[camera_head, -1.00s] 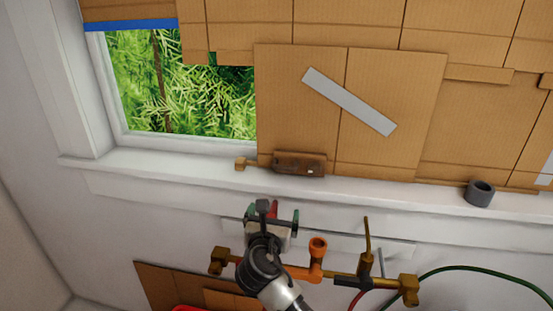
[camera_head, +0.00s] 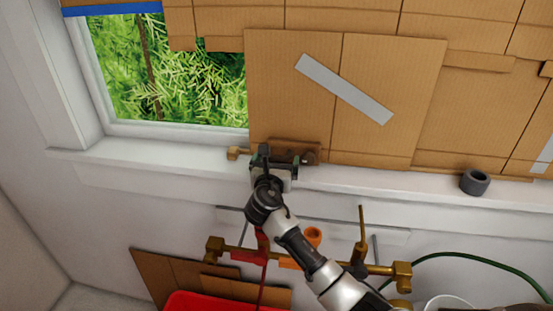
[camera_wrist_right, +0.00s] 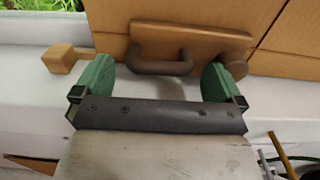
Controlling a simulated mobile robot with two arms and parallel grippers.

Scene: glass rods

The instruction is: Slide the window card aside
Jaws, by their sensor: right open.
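The cardboard window card (camera_head: 290,85) stands upright in the window, with a grey tape strip (camera_head: 343,89) across it. To its left the pane (camera_head: 190,75) is uncovered and shows green foliage. A brown handle (camera_wrist_right: 162,62) on a wooden plate (camera_wrist_right: 195,40) is at the card's lower edge. My right gripper (camera_wrist_right: 160,80) is open, its green fingers on either side of the handle in the wrist view and a little short of it. In the head view the gripper (camera_head: 273,162) partly hides the handle. My left gripper does not show.
A wooden knob (camera_head: 238,153) sits on the sill left of the handle. A grey ring (camera_head: 475,182) stands on the sill at right. Below are brass pipework (camera_head: 375,266), a green hose (camera_head: 480,256) and a red container (camera_head: 205,302).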

